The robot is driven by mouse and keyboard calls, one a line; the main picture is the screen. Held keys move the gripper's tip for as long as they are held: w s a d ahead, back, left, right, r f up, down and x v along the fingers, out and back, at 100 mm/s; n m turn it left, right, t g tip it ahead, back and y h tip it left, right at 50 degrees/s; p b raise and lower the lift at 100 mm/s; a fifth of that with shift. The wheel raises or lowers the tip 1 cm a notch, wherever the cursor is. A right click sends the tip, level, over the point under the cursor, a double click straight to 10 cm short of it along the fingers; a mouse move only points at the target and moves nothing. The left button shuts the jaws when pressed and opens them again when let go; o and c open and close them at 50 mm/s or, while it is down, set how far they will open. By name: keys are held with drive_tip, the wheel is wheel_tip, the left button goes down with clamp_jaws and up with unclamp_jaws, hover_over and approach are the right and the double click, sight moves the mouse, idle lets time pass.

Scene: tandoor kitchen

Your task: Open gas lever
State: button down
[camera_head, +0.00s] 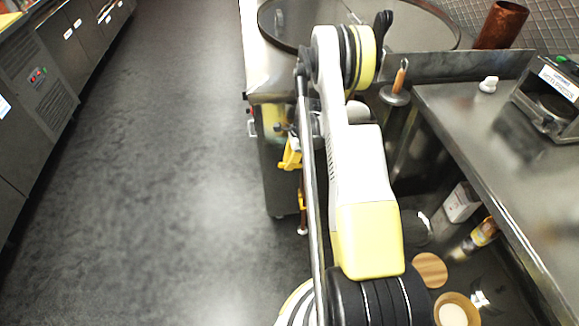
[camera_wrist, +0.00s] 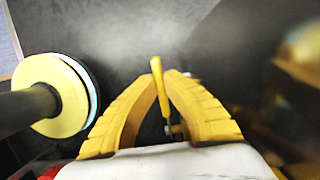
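The gas lever (camera_wrist: 160,90) is a narrow yellow handle in the wrist view, joined to a small metal fitting at its lower end. My gripper (camera_wrist: 162,76) has its two yellow ribbed fingers drawn together at the tips, one on each side of the lever. The tips appear to touch it, and the lever's upper end sticks out just past them. In the head view my gripper (camera_head: 290,156) is beside the front of the metal counter, low down. My arm hides part of that area, and I cannot make out the lever clearly there.
A metal counter with a large round dark top (camera_head: 285,28) stands behind my arm. A steel worktop (camera_head: 460,110) is at right, with bottles (camera_head: 462,203) and a round wooden board (camera_head: 430,269) below. The dark floor (camera_head: 150,170) at left is clear.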

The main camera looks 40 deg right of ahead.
drive_tip(key=c, duration=1.5)
unclamp_jaws()
drive_tip(key=v, duration=1.2)
